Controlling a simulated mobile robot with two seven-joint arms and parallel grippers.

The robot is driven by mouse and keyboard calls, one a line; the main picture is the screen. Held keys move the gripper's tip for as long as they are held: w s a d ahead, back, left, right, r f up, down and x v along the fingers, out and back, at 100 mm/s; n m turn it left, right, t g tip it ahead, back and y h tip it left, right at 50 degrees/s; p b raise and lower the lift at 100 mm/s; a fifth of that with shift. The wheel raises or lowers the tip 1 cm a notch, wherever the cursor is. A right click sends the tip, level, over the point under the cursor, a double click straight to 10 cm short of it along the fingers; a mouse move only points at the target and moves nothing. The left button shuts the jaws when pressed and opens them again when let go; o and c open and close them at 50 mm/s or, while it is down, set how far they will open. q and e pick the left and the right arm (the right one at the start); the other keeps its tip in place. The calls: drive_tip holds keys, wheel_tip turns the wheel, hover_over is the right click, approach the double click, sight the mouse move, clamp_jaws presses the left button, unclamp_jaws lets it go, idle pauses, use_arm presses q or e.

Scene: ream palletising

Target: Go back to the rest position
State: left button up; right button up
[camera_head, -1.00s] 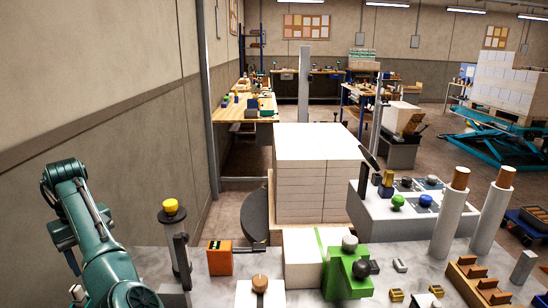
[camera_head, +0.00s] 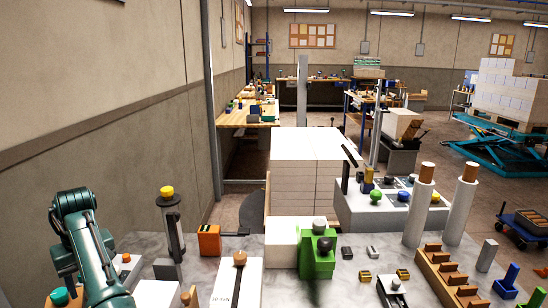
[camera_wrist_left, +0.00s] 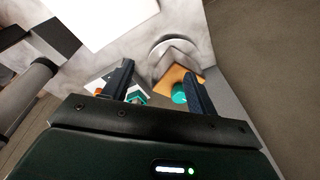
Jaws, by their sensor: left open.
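My left arm (camera_head: 85,250) stands bent at the left of the head view, beside the wall. Its gripper cannot be made out there. In the left wrist view my left gripper (camera_wrist_left: 160,90) is open, with two dark fingers spread apart and nothing held between them. Beyond the fingers, a grey ring-shaped part, an orange block (camera_wrist_left: 178,77) and a teal knob (camera_wrist_left: 180,94) show on the marbled surface. I cannot tell whether the fingers touch anything. My right gripper is not in view.
A marbled worktop (camera_head: 205,268) runs across the front, crowded with an orange box (camera_head: 209,240), a green fixture (camera_head: 317,256), a wooden rack (camera_head: 446,278) and two white rolls. A tall white ream stack (camera_head: 304,185) stands behind it. The wall (camera_head: 110,120) is close on the left.

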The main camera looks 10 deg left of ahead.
use_arm(q)
drive_tip(key=s+d+f+m+y, duration=0.1)
drive_tip(key=s+f+m, duration=0.1)
drive_tip(key=s+f, duration=0.1)
drive_tip(key=s+d+f+m+t+y, duration=0.1)
drive_tip(key=s+d+f, duration=0.1)
drive_tip(key=s+f, duration=0.1)
drive_tip(key=s+d+f+m+t+y, duration=0.1)
drive_tip(key=s+f+m, duration=0.1)
drive_tip(key=f, duration=0.1)
drive_tip(key=shift+s+d+m+y, duration=0.15)
drive_tip(key=shift+s+m+y, duration=0.15)
drive_tip(key=shift+s, duration=0.1)
drive_tip(key=s+d+f+m+t+h, duration=0.1)
drive_tip(key=s+d+f+m+h, duration=0.2)
drive_tip(key=s+d, duration=0.6)
drive_tip(key=s+d+f+m+h, duration=0.1)
drive_tip(key=s+d+m+h, duration=0.25)
drive_tip(key=s+d, duration=0.55)
drive_tip(key=w+d+f+m+t+h, duration=0.1)
drive_tip(key=w+d+f+t, duration=0.5)
drive_tip(key=f, duration=0.4)
drive_tip(key=shift+w+d+f+m+t, duration=0.2)
drive_tip(key=shift+w+d+m+t, duration=0.15)
drive_tip(key=shift+w+d, duration=0.35)
drive_tip(key=shift+w+a+h, duration=0.1)
drive_tip(key=shift+w+h, duration=0.05)
drive_tip(key=shift+h, duration=0.1)
